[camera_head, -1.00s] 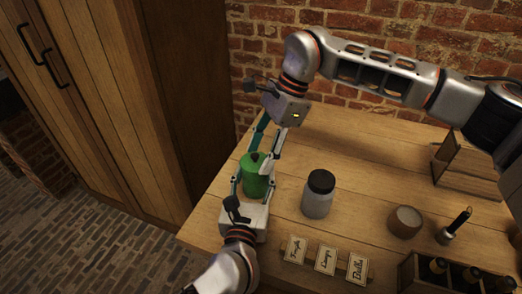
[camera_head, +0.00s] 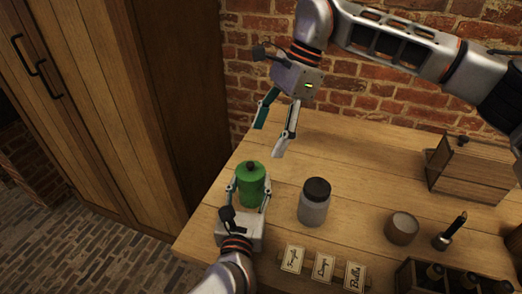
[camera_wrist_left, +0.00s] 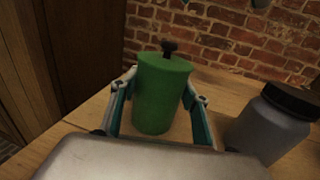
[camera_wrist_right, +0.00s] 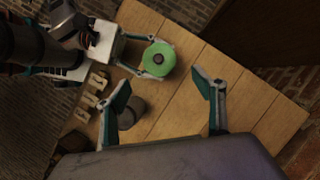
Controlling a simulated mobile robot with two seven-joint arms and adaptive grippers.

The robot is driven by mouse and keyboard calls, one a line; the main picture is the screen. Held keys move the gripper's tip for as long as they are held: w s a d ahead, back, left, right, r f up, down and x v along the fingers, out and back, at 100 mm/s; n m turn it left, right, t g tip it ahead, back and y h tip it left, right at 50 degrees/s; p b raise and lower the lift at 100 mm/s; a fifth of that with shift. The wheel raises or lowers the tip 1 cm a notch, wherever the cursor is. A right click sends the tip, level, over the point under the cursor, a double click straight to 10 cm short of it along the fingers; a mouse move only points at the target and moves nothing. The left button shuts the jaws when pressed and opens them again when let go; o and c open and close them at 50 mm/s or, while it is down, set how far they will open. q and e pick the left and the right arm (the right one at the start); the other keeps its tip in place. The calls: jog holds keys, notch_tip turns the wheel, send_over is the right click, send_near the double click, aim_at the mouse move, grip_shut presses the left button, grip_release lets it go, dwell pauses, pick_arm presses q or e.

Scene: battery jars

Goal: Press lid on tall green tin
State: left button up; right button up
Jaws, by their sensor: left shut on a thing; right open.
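The tall green tin (camera_head: 251,190) stands upright near the left end of the table. Its green lid (camera_head: 250,168) with a dark knob sits on top; I cannot tell whether it is fully seated. My left gripper (camera_head: 249,197) is shut around the tin's body from the front, and the left wrist view shows a finger on each side of the tin (camera_wrist_left: 157,100). My right gripper (camera_head: 270,133) is open and empty, above and behind the tin. The right wrist view shows the green lid (camera_wrist_right: 159,62) beyond its spread fingers.
A grey jar with a black lid (camera_head: 314,203) stands right of the tin. Farther right are a round pot (camera_head: 402,228), a dark-handled tool (camera_head: 451,233), a wooden box (camera_head: 470,170) and a bottle crate (camera_head: 437,283). Label cards (camera_head: 323,267) stand at the front. The table behind the jar is clear.

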jog(key=v, duration=0.3)
jog(key=shift+d+r, duration=0.1)
jog(key=shift+r, duration=0.1)
pick_arm(q)
jog(key=o, duration=1.7)
jog(key=shift+s, duration=0.1)
jog(key=s, duration=0.4)
jog(key=s+a, duration=0.1)
jog(key=s, duration=0.2)
jog(key=s+a, duration=0.1)
jog(key=s, duration=0.3)
jog(key=shift+s, duration=0.35)
